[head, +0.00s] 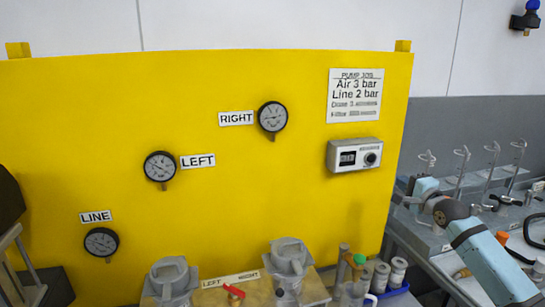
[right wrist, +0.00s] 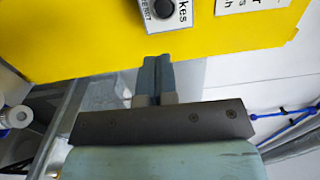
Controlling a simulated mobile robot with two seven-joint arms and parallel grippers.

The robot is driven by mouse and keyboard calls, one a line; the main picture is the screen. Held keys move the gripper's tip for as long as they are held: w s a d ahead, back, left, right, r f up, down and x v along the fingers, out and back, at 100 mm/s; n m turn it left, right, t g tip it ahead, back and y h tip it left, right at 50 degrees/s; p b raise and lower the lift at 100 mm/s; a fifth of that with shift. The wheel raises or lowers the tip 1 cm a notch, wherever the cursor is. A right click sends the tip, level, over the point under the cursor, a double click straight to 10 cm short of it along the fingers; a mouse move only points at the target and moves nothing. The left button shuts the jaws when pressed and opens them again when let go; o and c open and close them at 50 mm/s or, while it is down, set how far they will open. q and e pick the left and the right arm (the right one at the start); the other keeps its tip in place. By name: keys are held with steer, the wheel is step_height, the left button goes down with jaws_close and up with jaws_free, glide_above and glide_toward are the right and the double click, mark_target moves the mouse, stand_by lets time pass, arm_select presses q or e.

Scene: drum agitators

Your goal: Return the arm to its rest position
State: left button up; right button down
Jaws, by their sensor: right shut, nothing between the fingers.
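My right arm (head: 490,262) reaches in from the lower right of the head view. Its gripper (head: 410,187) is in front of the grey bench area, just right of the yellow panel (head: 240,90). In the right wrist view the two grey fingers (right wrist: 155,78) are together with nothing between them. They point toward the lower edge of the yellow panel and touch nothing that I can make out. My left gripper is not in view.
Two grey drum agitators (head: 170,280) (head: 289,262) stand below the panel. Several small bottles (head: 381,275) stand in a blue rack right of them. A bench with several upright metal fittings (head: 490,165) lies behind my right arm. A blue hose (right wrist: 288,130) shows at right.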

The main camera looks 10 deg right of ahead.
steer(key=s+a+f+n+g, duration=0.1)
steer(key=s+a+f+n, duration=0.3)
steer(key=f, duration=0.5)
steer(key=s+a+f+n+g+y, duration=0.1)
steer(key=s+a+f+n, duration=0.1)
steer(key=s+a+f, duration=0.5)
steer(key=s+a+f+n+g, duration=0.2)
steer(key=a+f+n, duration=0.15)
steer(key=f, duration=0.65)
steer(key=s+a+f+n+g, duration=0.1)
steer(key=s+a+f+n, duration=0.2)
steer(key=s, duration=0.6)
steer(key=s+a+f+n+g, duration=0.1)
steer(key=s+a+f+n, duration=0.2)
steer(key=s+a+f, duration=0.3)
steer(key=s+a+f+n+g, duration=0.1)
steer(key=s+a+f+n, duration=0.3)
steer(key=s, duration=0.8)
steer(key=a, duration=0.2)
steer(key=shift+s+a+f, duration=0.35)
steer(key=shift+f, duration=0.05)
